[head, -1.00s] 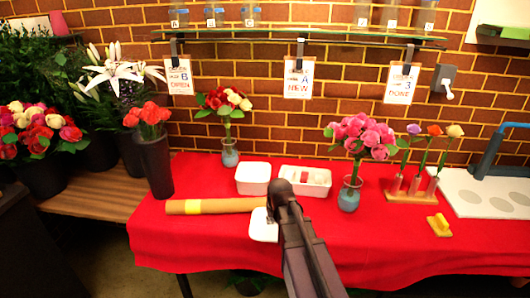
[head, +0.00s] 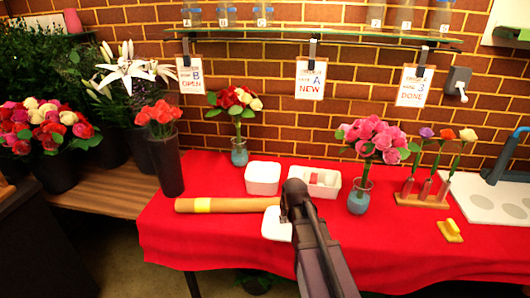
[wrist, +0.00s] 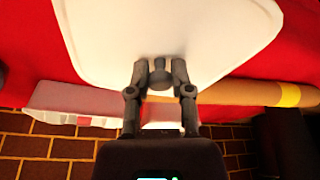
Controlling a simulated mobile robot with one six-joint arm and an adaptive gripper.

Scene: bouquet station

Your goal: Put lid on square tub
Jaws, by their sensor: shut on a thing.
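The lid (head: 276,226) is a white, rounded-square plate, partly hidden behind my arm in the head view. It fills the upper part of the wrist view (wrist: 165,30). My gripper (wrist: 160,72) is shut on the lid at its edge; in the head view my arm hides the fingertips. The square tub (head: 262,178) is white and stands on the red cloth, beyond the lid and slightly to its left. The lid is apart from the tub. In the wrist view the tub is mostly hidden behind my gripper.
A brown roll with a yellow band (head: 228,205) lies between the tub and the front edge. A white rectangular tub (head: 326,183) stands close right of the square tub. A pink bouquet vase (head: 359,197) and a rose vase (head: 239,153) stand nearby. The cloth's front left is clear.

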